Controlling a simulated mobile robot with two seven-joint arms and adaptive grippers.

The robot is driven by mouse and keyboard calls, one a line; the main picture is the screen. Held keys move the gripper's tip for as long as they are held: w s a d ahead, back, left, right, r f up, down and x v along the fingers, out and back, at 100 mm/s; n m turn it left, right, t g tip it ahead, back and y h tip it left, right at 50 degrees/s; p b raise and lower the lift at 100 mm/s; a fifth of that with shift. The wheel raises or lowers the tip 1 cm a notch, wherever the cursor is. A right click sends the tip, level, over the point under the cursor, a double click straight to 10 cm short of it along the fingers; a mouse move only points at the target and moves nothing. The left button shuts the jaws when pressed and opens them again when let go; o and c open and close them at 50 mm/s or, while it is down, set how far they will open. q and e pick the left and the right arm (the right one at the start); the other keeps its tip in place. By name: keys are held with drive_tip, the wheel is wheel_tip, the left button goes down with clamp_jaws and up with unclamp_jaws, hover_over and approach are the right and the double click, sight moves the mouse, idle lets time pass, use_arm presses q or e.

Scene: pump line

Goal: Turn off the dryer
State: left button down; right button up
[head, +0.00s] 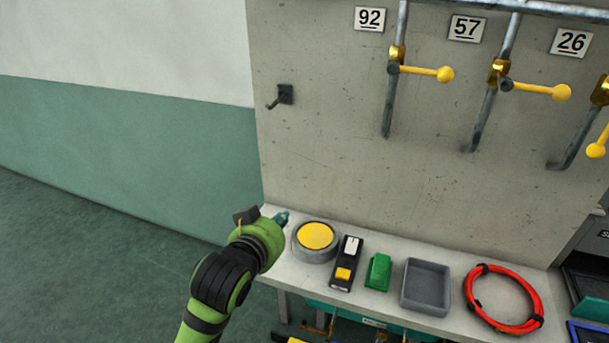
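I see nothing that I can clearly identify as the dryer. A black control box (346,262) with a white rocker and a yellow square button lies on the bench. To its left is a round grey device (314,242) with a large yellow top. My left gripper (281,218) is at the bench's left end, just left of and behind the round device. Its small teal-grey tip shows beyond the green wrist; whether it is open or shut is not clear. My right gripper is not in view.
A green block (378,272), a grey tray (426,286) and a coiled red hose (502,298) lie farther right on the bench (385,237). Above, yellow-handled valves (428,72) sit on wall pipes labelled 92, 57 and 26. A black hook (284,95) is bare.

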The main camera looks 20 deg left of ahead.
use_arm(q)
wheel_tip(320, 180, up, 38)
drive_tip(key=w+t, duration=0.1)
drive_tip(key=t, duration=1)
drive_tip(key=shift+w+d+r+t+h, duration=0.15)
drive_tip(key=shift+w+r+t+h, duration=0.1)
drive_tip(key=shift+t+h, duration=0.15)
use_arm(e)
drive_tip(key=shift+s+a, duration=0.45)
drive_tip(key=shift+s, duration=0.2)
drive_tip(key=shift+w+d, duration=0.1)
use_arm(q)
drive_tip(key=w+f+p+x, duration=0.1)
drive_tip(key=f+p+x, duration=0.1)
drive_tip(key=p+x, duration=0.6)
drive_tip(key=x, duration=0.5)
drive_tip(key=shift+w+f, duration=0.25)
drive_tip(key=shift+w, duration=0.05)
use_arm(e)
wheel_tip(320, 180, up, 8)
